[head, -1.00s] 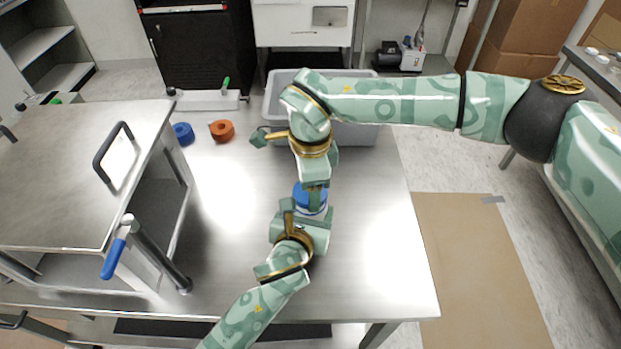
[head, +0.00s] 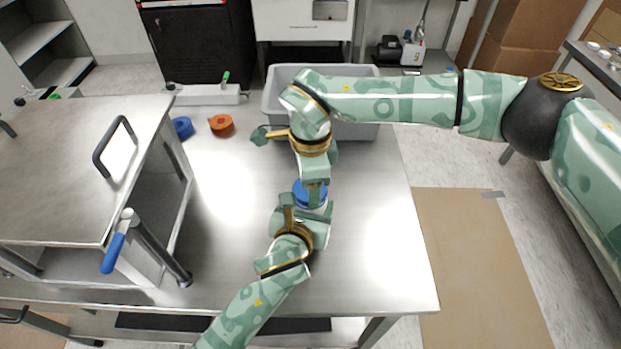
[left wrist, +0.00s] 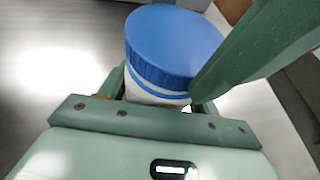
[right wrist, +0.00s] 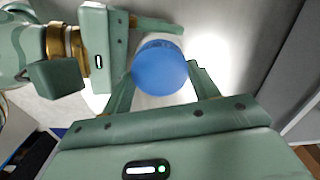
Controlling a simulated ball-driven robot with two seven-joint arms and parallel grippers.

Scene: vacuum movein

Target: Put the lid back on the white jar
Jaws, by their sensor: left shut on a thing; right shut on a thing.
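The blue lid (head: 310,194) sits at the top of the white jar (left wrist: 145,92), near the middle of the steel table. In the left wrist view the lid (left wrist: 175,42) looks level on the jar or just above it; I cannot tell whether it is seated. My left gripper (head: 308,212) is shut around the jar's body, below the lid. My right gripper (head: 314,188) reaches down from above and is shut on the lid, which also shows in the right wrist view (right wrist: 160,68). The grippers hide most of the jar in the head view.
A grey bin (head: 390,100) stands behind my right arm. A blue roll (head: 182,128) and an orange roll (head: 221,125) lie at the back left. A metal chamber (head: 75,165) with a blue-handled lever (head: 113,252) fills the left. The table's right side is clear.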

